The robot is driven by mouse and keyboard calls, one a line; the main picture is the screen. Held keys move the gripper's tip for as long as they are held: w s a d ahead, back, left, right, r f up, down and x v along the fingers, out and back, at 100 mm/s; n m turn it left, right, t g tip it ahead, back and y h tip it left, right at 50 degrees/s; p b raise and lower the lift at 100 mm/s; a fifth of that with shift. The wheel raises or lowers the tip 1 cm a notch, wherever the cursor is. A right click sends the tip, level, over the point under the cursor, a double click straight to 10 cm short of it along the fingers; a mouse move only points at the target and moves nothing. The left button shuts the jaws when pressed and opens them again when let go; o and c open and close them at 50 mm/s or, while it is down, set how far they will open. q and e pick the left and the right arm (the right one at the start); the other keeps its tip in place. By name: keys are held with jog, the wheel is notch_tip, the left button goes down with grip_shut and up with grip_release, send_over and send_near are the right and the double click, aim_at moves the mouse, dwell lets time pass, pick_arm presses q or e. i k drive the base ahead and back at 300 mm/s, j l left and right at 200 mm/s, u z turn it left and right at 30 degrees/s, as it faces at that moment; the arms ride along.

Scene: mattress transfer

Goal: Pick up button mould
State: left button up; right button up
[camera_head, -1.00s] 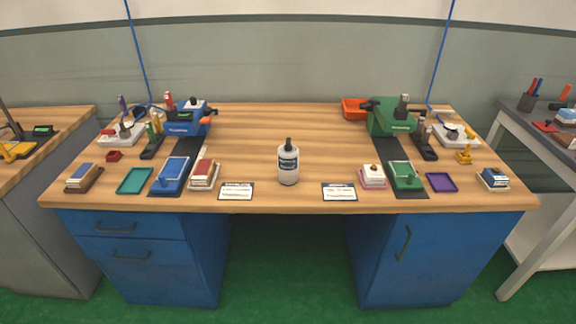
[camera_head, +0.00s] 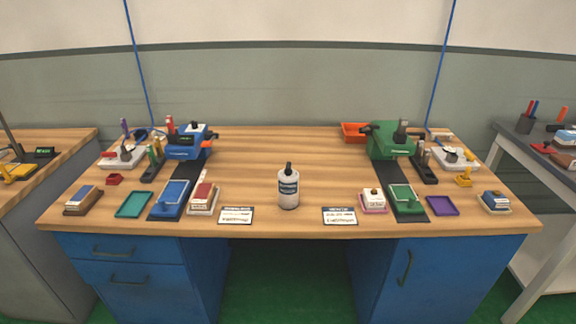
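No item can be told for certain as the button mould. On the wooden desk (camera_head: 280,155), a blue flat block with a handle (camera_head: 173,196) lies on a dark strip at the front left. A similar green block with a handle (camera_head: 404,198) lies on a dark strip at the front right. A blue press-like device (camera_head: 186,144) stands at the back left, and a green one (camera_head: 391,142) at the back right. Neither of my grippers shows in the head view.
A white bottle (camera_head: 288,188) stands at the front middle between two printed cards (camera_head: 236,215) (camera_head: 339,215). Small trays, teal (camera_head: 133,205) and purple (camera_head: 442,206), lie towards the sides. An orange bin (camera_head: 354,132) is at the back. The desk's middle is mostly clear.

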aim_at(288, 186)
jog(key=i+u, duration=0.15)
jog(key=i, duration=1)
